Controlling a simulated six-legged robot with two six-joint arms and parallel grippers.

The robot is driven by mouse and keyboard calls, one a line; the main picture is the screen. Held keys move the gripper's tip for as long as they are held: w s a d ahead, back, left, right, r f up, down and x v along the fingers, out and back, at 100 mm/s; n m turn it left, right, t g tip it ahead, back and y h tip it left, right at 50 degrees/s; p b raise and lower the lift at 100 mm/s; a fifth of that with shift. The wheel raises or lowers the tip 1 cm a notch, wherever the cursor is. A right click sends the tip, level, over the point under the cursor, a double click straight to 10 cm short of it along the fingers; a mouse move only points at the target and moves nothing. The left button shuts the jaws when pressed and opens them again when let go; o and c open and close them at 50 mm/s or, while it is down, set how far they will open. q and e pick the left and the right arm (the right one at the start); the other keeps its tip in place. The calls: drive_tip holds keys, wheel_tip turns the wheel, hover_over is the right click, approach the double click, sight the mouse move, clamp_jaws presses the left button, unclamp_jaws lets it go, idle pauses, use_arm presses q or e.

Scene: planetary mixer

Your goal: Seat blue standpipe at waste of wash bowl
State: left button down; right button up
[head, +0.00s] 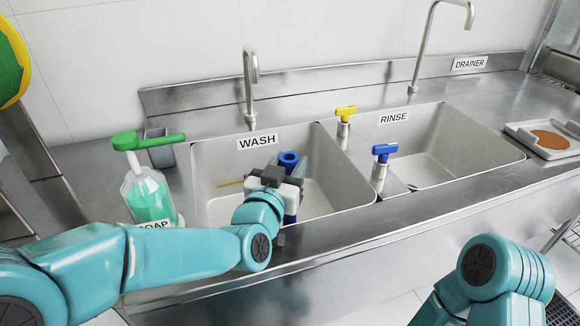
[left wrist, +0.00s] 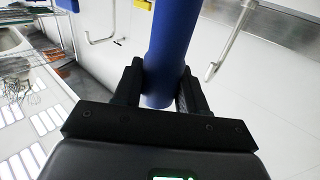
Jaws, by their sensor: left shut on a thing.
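My left gripper (head: 280,176) is over the wash bowl (head: 222,205) and is shut on the blue standpipe (head: 289,158). The standpipe looks roughly upright, with its open top above the gripper and part of it below. In the left wrist view the standpipe (left wrist: 170,45) runs between the two fingers of the left gripper (left wrist: 162,88). The waste of the wash bowl is hidden behind my gripper and arm, and I cannot tell whether the standpipe's lower end touches the bowl floor. My right gripper is out of view.
A tap (head: 250,80) rises behind the wash bowl. A soap bottle (head: 148,195) stands left. A thin yellowish stick (head: 230,183) shows in the wash bowl.

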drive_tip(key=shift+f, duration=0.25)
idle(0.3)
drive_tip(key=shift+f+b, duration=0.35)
drive_tip(key=shift+b, duration=0.1)
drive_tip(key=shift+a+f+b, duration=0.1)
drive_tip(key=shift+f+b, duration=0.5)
drive_tip(key=shift+b, duration=0.05)
idle(1.7)
